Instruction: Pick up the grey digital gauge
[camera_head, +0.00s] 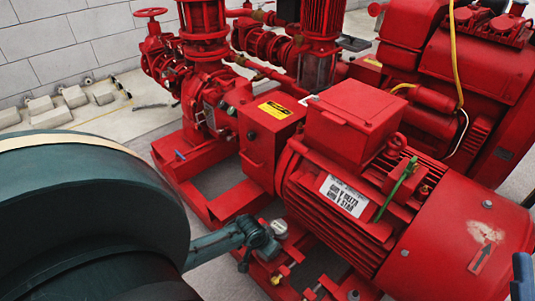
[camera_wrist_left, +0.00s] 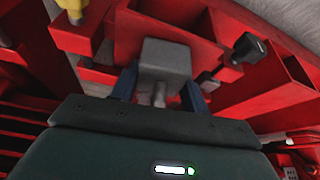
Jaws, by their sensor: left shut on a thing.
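The grey digital gauge (camera_wrist_left: 165,60) is a small grey box with a short round stem (camera_wrist_left: 158,94). In the left wrist view it sits between the two blue fingers of my left gripper (camera_wrist_left: 161,90), which is shut on it. In the head view my left gripper (camera_head: 268,242) reaches in from the left, low over the red base frame, and the small grey gauge (camera_head: 280,228) shows at its tips. The gauge's display cannot be made out. A dark blue piece at the right edge of the head view may be part of my right gripper (camera_head: 523,277).
A red motor (camera_head: 400,205) with a white label stands close to the right of my left gripper. The red base frame (camera_head: 217,205) runs beneath. Red pumps and valves (camera_head: 205,90) stand behind. Pale blocks (camera_head: 75,97) lie on the floor by the wall.

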